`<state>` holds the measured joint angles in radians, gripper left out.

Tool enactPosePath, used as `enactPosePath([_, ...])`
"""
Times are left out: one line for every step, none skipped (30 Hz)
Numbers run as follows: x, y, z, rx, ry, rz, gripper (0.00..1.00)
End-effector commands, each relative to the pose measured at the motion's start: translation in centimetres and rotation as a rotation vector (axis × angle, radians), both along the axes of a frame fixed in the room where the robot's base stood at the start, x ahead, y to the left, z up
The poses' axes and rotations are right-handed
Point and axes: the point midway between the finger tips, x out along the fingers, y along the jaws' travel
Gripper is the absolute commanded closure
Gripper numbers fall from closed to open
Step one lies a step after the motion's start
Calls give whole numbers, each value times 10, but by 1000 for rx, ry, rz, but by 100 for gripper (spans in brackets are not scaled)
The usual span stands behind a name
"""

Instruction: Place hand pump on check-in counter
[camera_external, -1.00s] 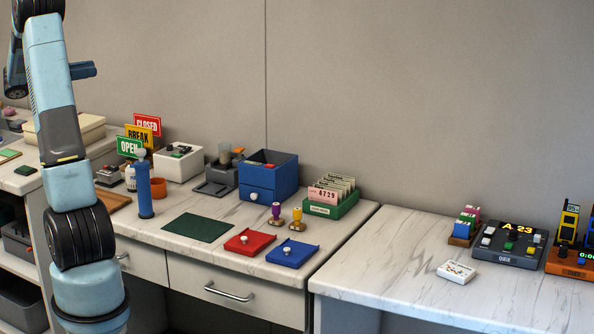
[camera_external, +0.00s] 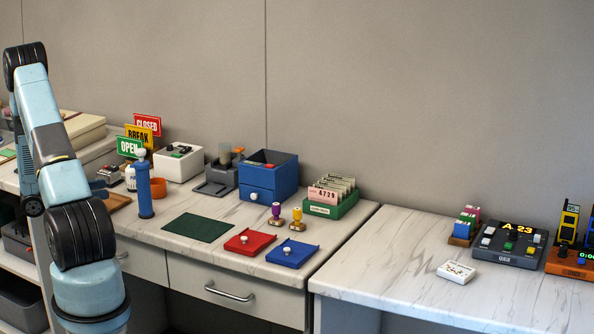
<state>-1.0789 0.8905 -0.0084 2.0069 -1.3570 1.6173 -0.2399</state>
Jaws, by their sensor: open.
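A tall blue cylinder with a pale knob on top, which looks like the hand pump (camera_external: 145,190), stands upright on the marble-topped middle counter (camera_external: 255,215), near its left end. A second marble-topped counter (camera_external: 375,270) stands at the right; no label shows which one is the check-in counter. My arm is at the left edge of the view, raised and folded, with its forearm hanging behind the upper links. My gripper is hidden there, and nothing touches the blue cylinder.
A green mat (camera_external: 198,227), red tray (camera_external: 249,242), blue tray (camera_external: 292,254) and two stamps (camera_external: 277,213) lie right of the cylinder. Signs (camera_external: 130,147) and a white bottle (camera_external: 130,178) stand close behind it. The right counter's front is mostly clear.

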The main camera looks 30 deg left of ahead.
Motion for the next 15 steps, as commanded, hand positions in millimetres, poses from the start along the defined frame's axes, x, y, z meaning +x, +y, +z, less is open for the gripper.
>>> enactPosePath([0, 0, -11, -3, 3, 0, 28])
enactPosePath([0, 0, -16, -3, 3, 0, 28])
enactPosePath([0, 0, -21, -2, 1, -1, 28])
enactPosePath([0, 0, -24, -1, 1, -1, 28])
enactPosePath([0, 0, -26, -1, 1, -1, 28])
enactPosePath([1, -1, -28, -1, 1, -1, 28])
enactPosePath([2, -2, -29, 0, 0, -2, 28])
enactPosePath([3, -3, -30, 0, 0, -2, 28])
enactPosePath([6, -6, -30, 0, 0, -3, 28])
enactPosePath([9, -8, -30, 0, 0, -4, 28])
enactPosePath([12, -11, -29, 0, 0, -3, 28])
enactPosePath([17, -15, -29, 0, 0, -3, 28])
enactPosePath([21, -19, -29, -1, 1, -4, 28])
enactPosePath([25, -23, -29, -1, 1, -5, 28])
enactPosePath([31, -28, -29, -1, -1, -4, 28])
